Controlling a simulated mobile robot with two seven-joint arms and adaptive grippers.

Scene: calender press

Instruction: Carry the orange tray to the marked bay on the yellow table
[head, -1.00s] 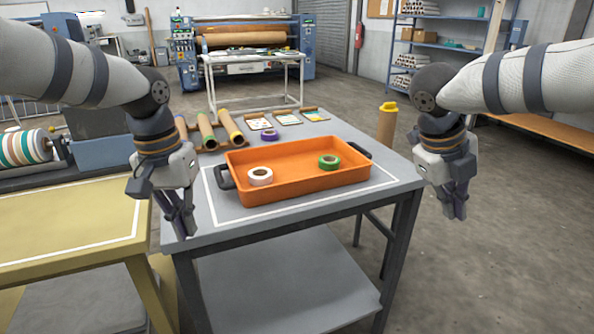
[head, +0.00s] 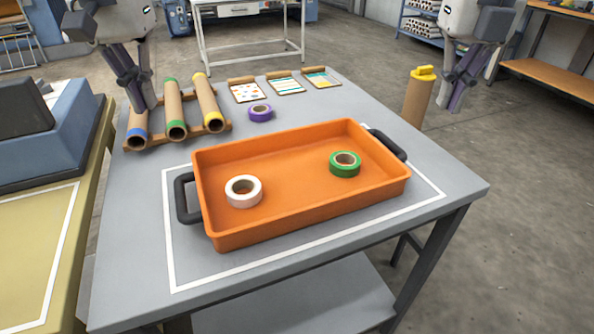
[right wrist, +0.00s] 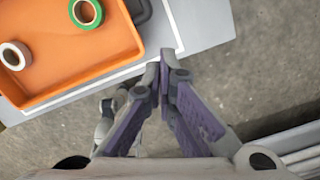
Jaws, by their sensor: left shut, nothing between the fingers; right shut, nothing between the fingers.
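The orange tray (head: 300,213) sits on the grey table inside a white outline, with a black handle at each end. A white tape roll (head: 243,191) and a green tape roll (head: 345,164) lie in it. The yellow table (head: 25,225) shows at the left with part of a white marked outline. My left gripper (head: 146,100) is shut and empty, in the upper left near the cardboard tubes. My right gripper (head: 455,100) is shut and empty, beyond the tray's right end. In the right wrist view its fingertips (right wrist: 163,68) are together, apart from the tray (right wrist: 75,45).
Several cardboard tubes (head: 173,110) on a rack, a purple tape roll (head: 260,113) and pattern cards (head: 285,85) are at the back of the grey table (head: 330,105). An upright yellow-capped tube (head: 418,97) stands at the back right. A blue machine (head: 50,130) stands at the left.

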